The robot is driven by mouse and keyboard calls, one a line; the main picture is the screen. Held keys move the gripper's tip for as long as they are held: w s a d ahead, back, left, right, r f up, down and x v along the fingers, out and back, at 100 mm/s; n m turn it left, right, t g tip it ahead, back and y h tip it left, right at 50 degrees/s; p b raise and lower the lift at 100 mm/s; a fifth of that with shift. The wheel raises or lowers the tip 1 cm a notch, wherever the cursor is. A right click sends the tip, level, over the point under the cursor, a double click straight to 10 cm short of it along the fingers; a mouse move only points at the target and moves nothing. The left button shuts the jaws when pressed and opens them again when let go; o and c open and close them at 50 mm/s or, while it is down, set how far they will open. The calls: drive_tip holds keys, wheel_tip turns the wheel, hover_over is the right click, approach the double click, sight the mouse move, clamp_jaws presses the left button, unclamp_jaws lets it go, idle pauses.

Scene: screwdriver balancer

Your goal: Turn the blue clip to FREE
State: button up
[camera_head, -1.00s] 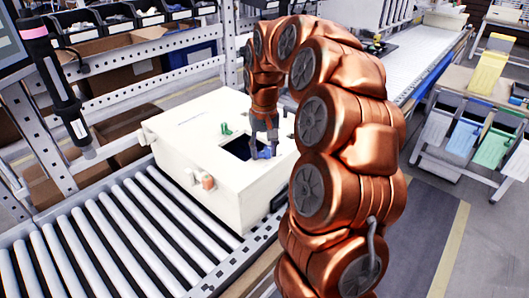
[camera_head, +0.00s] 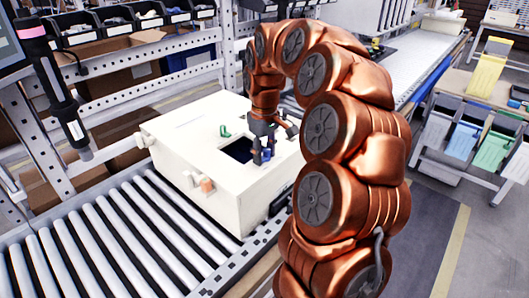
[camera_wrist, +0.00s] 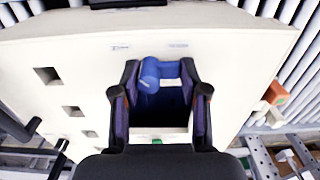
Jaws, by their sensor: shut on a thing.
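The blue clip (camera_wrist: 150,72) sits at the edge of a dark opening in the top of a white box (camera_wrist: 60,40). It has a round blue end, with a blue part reaching right. My gripper (camera_wrist: 159,72) is shut on the clip, one dark finger on each side of it. In the head view my gripper (camera_head: 262,155) reaches down to the box top (camera_head: 190,130) at the right of the opening, and its fingers mostly hide the clip. Two small labels lie beyond the clip in the wrist view; their words are too small to read.
A green clip (camera_head: 225,131) stands on the far side of the opening. An orange-tipped part (camera_head: 207,186) sticks out from the box's side. The box rests on a roller conveyor (camera_head: 110,240).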

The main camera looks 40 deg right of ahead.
sight(264, 151)
idle(0.4)
drive_tip(key=o, duration=1.1)
drive_tip(key=shift+o, duration=0.2)
wheel_tip(264, 151, up, 12)
idle(0.4)
